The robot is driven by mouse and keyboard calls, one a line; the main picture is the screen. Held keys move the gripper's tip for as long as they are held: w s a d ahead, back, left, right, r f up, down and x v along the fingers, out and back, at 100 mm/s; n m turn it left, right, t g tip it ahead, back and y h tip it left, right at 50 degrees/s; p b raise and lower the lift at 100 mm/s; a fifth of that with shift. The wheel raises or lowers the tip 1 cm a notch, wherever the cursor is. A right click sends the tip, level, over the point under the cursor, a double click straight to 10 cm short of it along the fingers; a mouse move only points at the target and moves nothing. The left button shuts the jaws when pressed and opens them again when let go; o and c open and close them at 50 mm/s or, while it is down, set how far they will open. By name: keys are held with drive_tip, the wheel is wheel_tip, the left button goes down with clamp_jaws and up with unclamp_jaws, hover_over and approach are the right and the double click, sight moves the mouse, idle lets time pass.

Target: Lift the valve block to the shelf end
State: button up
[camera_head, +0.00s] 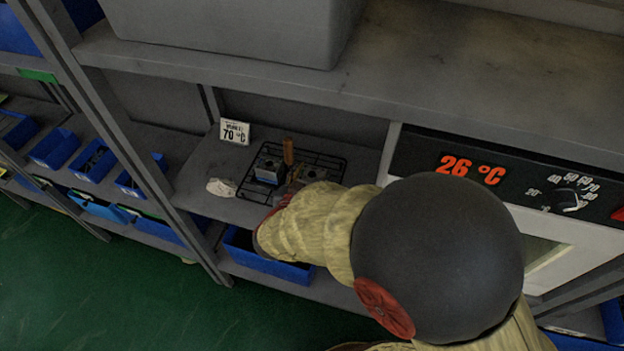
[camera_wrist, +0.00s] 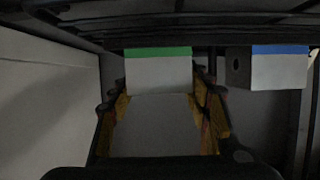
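In the wrist view, a pale valve block with a green band (camera_wrist: 158,75) lies between the yellow-padded fingers of my gripper (camera_wrist: 160,105). The pads lie along both its sides and look shut on it. A second pale block with a blue band (camera_wrist: 265,70) and a round hole stands to the right, apart from the fingers. In the head view, the blue-marked block (camera_head: 268,171) sits on a black wire rack (camera_head: 325,163) on the shelf.
A sign reading 70 °C (camera_head: 234,132) stands behind the rack at left. A crumpled white cloth (camera_head: 222,188) lies left of it. An upright brown handle (camera_head: 288,151) is at the rack. An oven showing 26 °C (camera_head: 472,170) stands right. An upper shelf (camera_head: 420,60) overhangs.

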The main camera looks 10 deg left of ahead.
drive_tip(key=c, duration=0.7)
drive_tip(key=shift+c, duration=0.6)
drive_tip(key=shift+r, duration=0.1)
